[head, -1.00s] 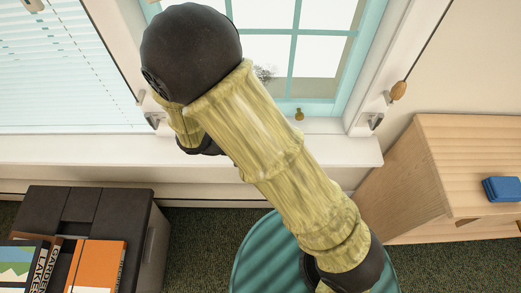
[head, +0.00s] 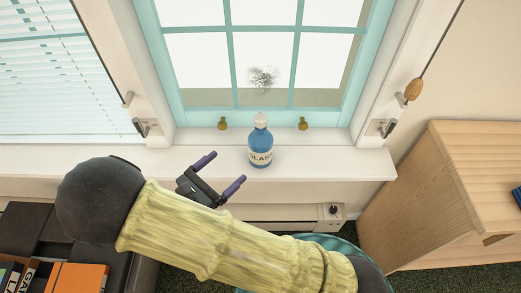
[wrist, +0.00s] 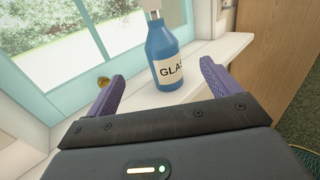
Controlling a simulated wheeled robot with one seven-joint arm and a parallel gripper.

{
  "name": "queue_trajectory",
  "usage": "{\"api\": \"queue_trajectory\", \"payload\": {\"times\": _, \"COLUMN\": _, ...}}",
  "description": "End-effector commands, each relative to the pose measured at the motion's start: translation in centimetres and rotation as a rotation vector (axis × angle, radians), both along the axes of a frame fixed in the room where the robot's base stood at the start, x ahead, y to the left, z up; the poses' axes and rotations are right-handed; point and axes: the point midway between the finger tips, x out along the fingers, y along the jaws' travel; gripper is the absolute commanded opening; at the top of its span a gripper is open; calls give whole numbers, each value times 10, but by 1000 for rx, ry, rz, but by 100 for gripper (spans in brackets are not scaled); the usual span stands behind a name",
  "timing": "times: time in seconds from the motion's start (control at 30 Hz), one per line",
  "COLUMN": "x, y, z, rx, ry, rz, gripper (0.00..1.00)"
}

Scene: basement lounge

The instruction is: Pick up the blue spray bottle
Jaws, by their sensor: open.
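The blue spray bottle (head: 260,146) stands upright on the white window sill (head: 90,160), in front of the window. It has a pale label and a whitish top. My gripper (head: 222,172) is open and empty, to the left of the bottle and a little nearer to me in the head view. In the wrist view the bottle (wrist: 168,55) shows beyond the open purple fingers (wrist: 160,82), between them across the picture, with its top cut off by the upper edge. I see no contact between the fingers and the bottle.
Two brass knobs (head: 222,123) (head: 303,123) sit on the window frame behind the bottle. A wooden cabinet (head: 415,195) stands at the right. A dark unit with books (head: 75,277) is at lower left. The sill beside the bottle is clear.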

Motion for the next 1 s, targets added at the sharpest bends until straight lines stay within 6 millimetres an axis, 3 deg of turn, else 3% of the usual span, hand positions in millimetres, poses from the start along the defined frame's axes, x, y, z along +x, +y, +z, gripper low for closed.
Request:
{"api": "queue_trajectory", "payload": {"times": 0.6, "x": 75, "y": -73, "z": -1, "rx": 1, "ry": 1, "rz": -5, "gripper": 89}}
{"api": "queue_trajectory", "payload": {"times": 1.0, "x": 81, "y": -78, "z": 0, "rx": 1, "ry": 1, "rz": -2, "gripper": 89}}
